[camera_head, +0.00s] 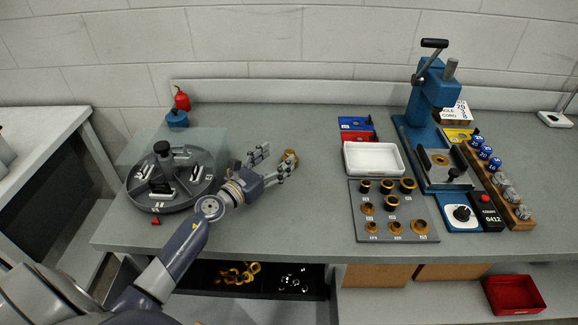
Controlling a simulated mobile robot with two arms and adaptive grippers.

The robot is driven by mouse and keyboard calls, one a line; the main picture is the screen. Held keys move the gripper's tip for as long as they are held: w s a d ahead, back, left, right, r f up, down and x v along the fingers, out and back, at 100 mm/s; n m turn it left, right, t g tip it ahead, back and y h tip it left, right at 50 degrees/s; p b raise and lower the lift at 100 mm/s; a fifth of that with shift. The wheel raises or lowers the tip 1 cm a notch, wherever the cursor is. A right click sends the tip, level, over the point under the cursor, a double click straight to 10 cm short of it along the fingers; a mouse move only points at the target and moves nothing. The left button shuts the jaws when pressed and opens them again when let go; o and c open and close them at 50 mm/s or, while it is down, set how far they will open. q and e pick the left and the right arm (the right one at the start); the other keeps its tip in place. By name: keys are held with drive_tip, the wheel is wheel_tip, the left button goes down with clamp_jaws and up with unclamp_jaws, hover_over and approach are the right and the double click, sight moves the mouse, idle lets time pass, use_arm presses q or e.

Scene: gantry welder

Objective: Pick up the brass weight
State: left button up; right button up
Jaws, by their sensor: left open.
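My right gripper does not show.
A round dark turntable (160,205) stands left of my left gripper. To the right are a white tray (375,172), a grey plate with several brass rings (360,238) and a blue lever press (425,110). The bench between gripper and tray is clear.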

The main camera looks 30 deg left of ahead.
sight(287, 154)
use_arm(q)
wheel_tip(287, 154, down, 3)
drive_tip(key=shift+a+r+b, duration=0.1)
drive_tip(key=shift+r+b, duration=0.1)
drive_tip(key=shift+b, duration=0.25)
drive_tip(key=shift+w, duration=0.75)
drive_tip(key=shift+w+f, duration=0.1)
drive_tip(key=shift+w, duration=0.2)
drive_tip(key=shift+w+d+p, duration=0.1)
drive_tip(key=shift+w+d, duration=0.1)
drive_tip(key=shift+w, duration=0.7)
drive_tip(key=shift+w+d+p, duration=0.1)
drive_tip(key=shift+w+d, duration=0.05)
drive_tip(key=shift+w, duration=0.75)
drive_tip(key=shift+w+d+p, duration=0.1)
drive_tip(key=shift+w+d, duration=0.1)
drive_tip(key=shift+w, duration=0.7)
clamp_jaws()
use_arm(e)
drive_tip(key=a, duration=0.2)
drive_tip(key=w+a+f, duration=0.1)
